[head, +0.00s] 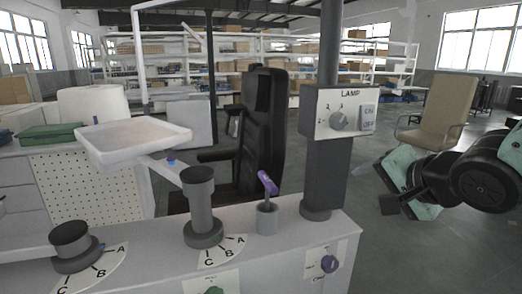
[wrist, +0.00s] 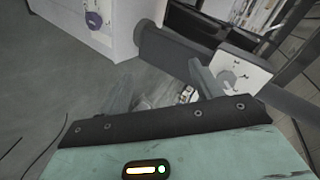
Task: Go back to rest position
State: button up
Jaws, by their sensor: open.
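In the head view, my black and teal arm is at the right, and the gripper end (head: 388,190) hangs over open floor, right of the workstation. The fingertips are hard to make out there. The grey lamp post with its LAMP control box (head: 338,113) stands left of the gripper, apart from it in the head view. In the wrist view the lamp box (wrist: 238,75) shows beyond the right finger.
The white workstation (head: 345,232) carries dark lettered posts, a purple-handled lever (head: 268,184) and a purple knob (head: 329,264). A white tray (head: 135,139) is at left. A black chair (head: 262,130) and tan chair (head: 437,112) stand behind. Floor (head: 400,262) at lower right is clear.

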jog(key=s+a+f+n+g+h, duration=0.1)
jog(key=s+a+f+n+g, duration=0.1)
jog(key=s+n, duration=0.3)
jog(key=s+a+f+n+g, duration=0.3)
jog(key=s+f+n+g, duration=0.1)
jog(key=s, duration=0.6)
jog(key=s+a+f+n+g+h+p, duration=0.1)
jog(key=s+a+f+n+g, duration=0.1)
jog(key=s+n+g, duration=0.3)
jog(key=s+f+n, duration=0.1)
jog(key=s+n, duration=0.1)
jog(key=n, duration=0.1)
jog(key=shift+s+a+h, duration=0.25)
jog(key=shift+a+h, duration=0.05)
